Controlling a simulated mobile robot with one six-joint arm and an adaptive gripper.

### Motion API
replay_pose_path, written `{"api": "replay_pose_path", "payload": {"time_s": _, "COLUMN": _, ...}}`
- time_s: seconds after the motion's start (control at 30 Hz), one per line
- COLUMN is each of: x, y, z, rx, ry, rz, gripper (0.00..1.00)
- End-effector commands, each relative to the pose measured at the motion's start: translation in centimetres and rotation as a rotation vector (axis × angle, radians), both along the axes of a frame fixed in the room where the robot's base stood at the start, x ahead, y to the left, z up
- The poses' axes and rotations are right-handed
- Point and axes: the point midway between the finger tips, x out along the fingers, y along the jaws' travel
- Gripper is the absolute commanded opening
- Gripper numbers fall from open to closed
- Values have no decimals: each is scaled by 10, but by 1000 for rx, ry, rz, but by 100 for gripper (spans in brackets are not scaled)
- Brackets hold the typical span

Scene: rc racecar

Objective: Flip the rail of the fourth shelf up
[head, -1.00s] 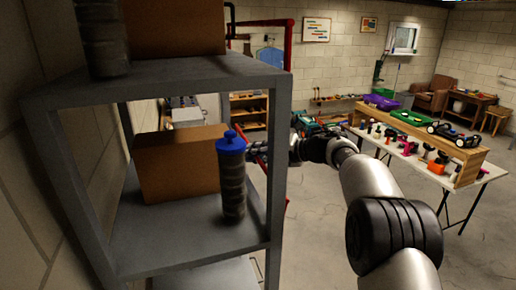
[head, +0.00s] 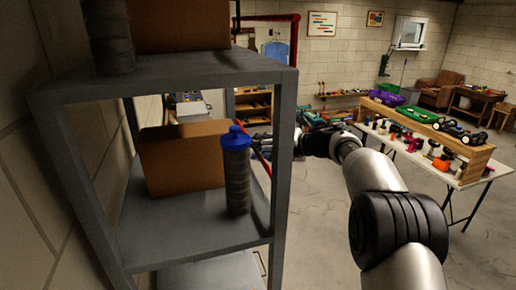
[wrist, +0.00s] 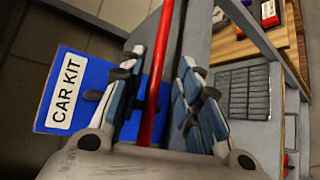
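In the wrist view a red rail (wrist: 161,75) runs lengthwise between the two fingers of my gripper (wrist: 168,78). The fingers are apart, with a visible gap between the rail and the right finger; whether the left finger touches it I cannot tell. In the head view a short piece of red rail (head: 263,160) shows behind the front shelf unit's grey post (head: 283,150). That post hides part of my gripper. I cannot tell which shelf level the rail belongs to.
A blue CAR KIT box (wrist: 75,95) lies left of the fingers. The near shelf (head: 180,245) holds a cardboard box (head: 180,165) and a blue-capped bottle (head: 237,175).

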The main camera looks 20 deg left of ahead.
Motion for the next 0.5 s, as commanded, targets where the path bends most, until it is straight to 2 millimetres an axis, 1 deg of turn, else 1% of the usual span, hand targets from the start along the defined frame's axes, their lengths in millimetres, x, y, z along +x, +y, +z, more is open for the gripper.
{"api": "replay_pose_path", "payload": {"time_s": 0.17, "x": 0, "y": 0, "z": 0, "rx": 0, "ry": 1, "rz": 1, "gripper": 31}}
{"api": "replay_pose_path", "payload": {"time_s": 0.27, "x": -1, "y": -5, "z": 2, "rx": -1, "ry": 0, "rz": 0, "gripper": 31}}
{"api": "replay_pose_path", "payload": {"time_s": 0.37, "x": -3, "y": -18, "z": 6, "rx": 0, "ry": 0, "rz": -3, "gripper": 31}}
{"api": "replay_pose_path", "payload": {"time_s": 0.5, "x": -10, "y": -45, "z": 16, "rx": 0, "ry": 0, "rz": -4, "gripper": 31}}
